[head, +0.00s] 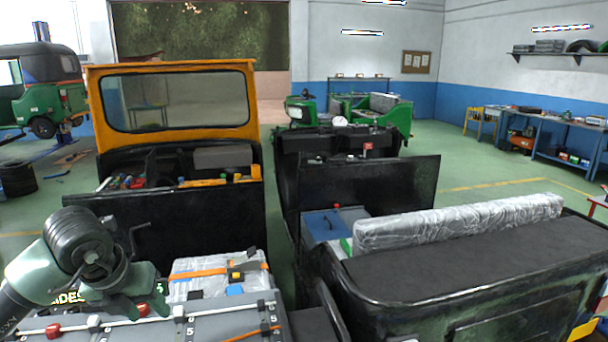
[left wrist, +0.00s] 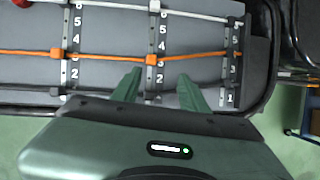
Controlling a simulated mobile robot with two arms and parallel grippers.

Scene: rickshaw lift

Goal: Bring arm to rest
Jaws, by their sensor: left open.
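My left arm (head: 85,255) reaches in from the left in the head view, over the grey panel. My left gripper (left wrist: 157,90) shows in the left wrist view with its two green fingers apart and nothing between them. Its fingertips are over the near part of a grey panel (left wrist: 110,70) with numbered black rails. An orange cable (left wrist: 100,54) and a white cable (left wrist: 120,10) run across the panel. In the head view the fingertips are hard to make out. My right gripper is in neither view.
A wrapped package (head: 215,268) with an orange strap lies beyond the panel (head: 225,322). An orange-framed windscreen section (head: 185,65) stands behind it. A black rickshaw body (head: 460,265) with a plastic-wrapped seat (head: 460,222) fills the right. Green floor (head: 480,170) is open farther back.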

